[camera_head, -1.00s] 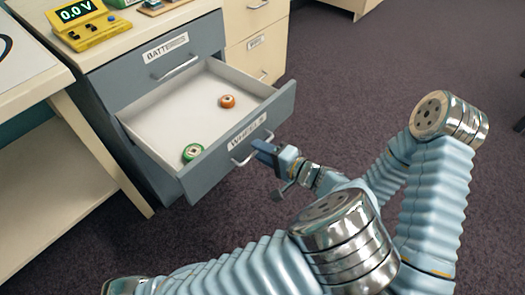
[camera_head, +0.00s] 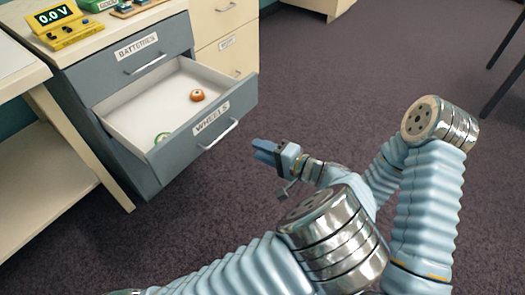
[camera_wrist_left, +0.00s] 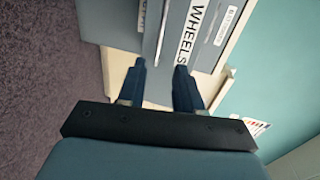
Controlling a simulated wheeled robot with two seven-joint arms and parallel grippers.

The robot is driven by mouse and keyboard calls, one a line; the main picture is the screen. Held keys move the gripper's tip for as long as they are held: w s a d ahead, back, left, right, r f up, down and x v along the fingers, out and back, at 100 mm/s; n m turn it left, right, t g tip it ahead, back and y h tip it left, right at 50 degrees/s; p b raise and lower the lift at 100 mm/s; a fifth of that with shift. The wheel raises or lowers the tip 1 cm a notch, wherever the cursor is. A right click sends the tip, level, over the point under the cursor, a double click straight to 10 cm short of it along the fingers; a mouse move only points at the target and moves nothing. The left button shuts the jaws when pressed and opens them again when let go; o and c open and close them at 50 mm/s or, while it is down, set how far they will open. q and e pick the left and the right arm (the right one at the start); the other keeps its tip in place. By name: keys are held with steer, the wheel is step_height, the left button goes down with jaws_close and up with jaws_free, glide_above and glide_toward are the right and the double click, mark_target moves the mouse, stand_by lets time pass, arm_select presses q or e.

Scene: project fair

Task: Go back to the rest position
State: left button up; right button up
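My left gripper (camera_head: 265,151) is in front of the pulled-out grey drawer labelled WHEELS (camera_head: 180,148), to the right of its handle (camera_head: 220,135) and clear of it. In the left wrist view its two blue fingers (camera_wrist_left: 160,68) stand apart with nothing held between them. The WHEELS label (camera_wrist_left: 188,35) shows beyond the fingertips there. The drawer holds an orange wheel (camera_head: 197,95) and a green wheel (camera_head: 161,138), the green one partly hidden by the drawer front. My right gripper is not in view.
The closed BATTERIES drawer (camera_head: 150,58) is above the open one. A yellow meter (camera_head: 65,24) stands on the cabinet top. A pale table (camera_head: 70,150) is at the left. Dark carpet (camera_head: 340,90) lies clear behind and right of my gripper. Dark legs (camera_head: 505,90) show at far right.

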arm_select(q)
steer(key=s+a+f+g+h+p, duration=0.1)
steer(key=s+a+f+g+h, duration=0.1)
steer(key=a+f+g, duration=0.45)
steer(key=s+a+f+g+h, duration=0.1)
steer(key=s+a+f+h, duration=0.2)
steer(key=f, duration=0.6)
steer(key=s+a+f+n+h+p, duration=0.1)
steer(key=s+f+n+h, duration=0.2)
steer(key=s+h, duration=0.3)
steer(key=s+a+f+n+h+p, duration=0.1)
steer(key=s+f+n+h, duration=0.2)
steer(key=s+n+h, duration=0.2)
steer(key=shift+s+a+f+n+g+h+p, duration=0.3)
steer(key=shift+s+n+g+h+p, duration=0.15)
steer(key=shift+s, duration=0.3)
